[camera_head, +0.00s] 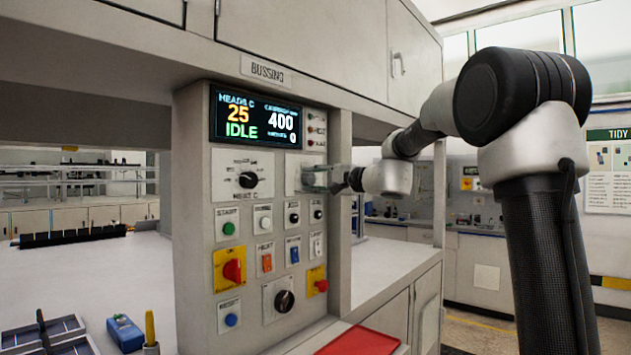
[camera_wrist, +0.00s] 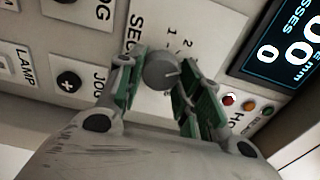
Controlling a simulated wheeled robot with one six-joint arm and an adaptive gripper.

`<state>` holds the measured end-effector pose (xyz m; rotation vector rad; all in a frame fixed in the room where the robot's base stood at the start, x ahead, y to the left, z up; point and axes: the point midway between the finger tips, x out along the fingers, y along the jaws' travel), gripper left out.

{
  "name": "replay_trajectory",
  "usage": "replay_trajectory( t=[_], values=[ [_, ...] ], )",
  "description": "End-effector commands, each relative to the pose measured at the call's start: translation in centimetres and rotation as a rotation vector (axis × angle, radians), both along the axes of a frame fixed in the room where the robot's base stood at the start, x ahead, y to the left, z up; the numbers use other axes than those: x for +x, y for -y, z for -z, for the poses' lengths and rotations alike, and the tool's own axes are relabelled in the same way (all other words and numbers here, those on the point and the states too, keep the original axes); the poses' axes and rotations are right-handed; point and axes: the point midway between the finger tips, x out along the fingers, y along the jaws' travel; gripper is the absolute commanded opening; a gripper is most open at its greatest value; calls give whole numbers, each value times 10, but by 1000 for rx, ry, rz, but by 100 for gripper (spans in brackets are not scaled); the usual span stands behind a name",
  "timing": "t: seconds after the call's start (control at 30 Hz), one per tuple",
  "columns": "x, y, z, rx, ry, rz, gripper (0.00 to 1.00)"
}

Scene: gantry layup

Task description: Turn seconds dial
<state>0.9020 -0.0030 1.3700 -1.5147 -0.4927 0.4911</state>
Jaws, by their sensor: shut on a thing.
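The seconds dial (camera_wrist: 160,70) is a round grey knob on a light plate. In the wrist view the plate shows part of the label "SEC" and the numbers 1 and 2. My gripper (camera_wrist: 157,82) has its two green-padded fingers on either side of the knob, shut on it. In the head view my gripper (camera_head: 318,178) reaches the panel from the right, at the plate (camera_head: 296,175) right of the heat dial. The gripper hides the knob there.
The heat dial (camera_head: 248,180) sits just left. The display (camera_head: 257,118) above reads 25, IDLE and 400. Buttons and switches, including a red knob (camera_head: 233,270) on yellow, lie below. A panel post (camera_head: 340,220) and a red tray (camera_head: 358,341) are close by.

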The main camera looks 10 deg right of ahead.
Motion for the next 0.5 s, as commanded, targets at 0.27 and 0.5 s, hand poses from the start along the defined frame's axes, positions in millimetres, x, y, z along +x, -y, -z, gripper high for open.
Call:
replay_trajectory(
  t=[0.27,0.5],
  values=[
    [0,0,3,-3,-5,-2,12],
    [0,0,2,-2,-4,-1,57]
  ],
)
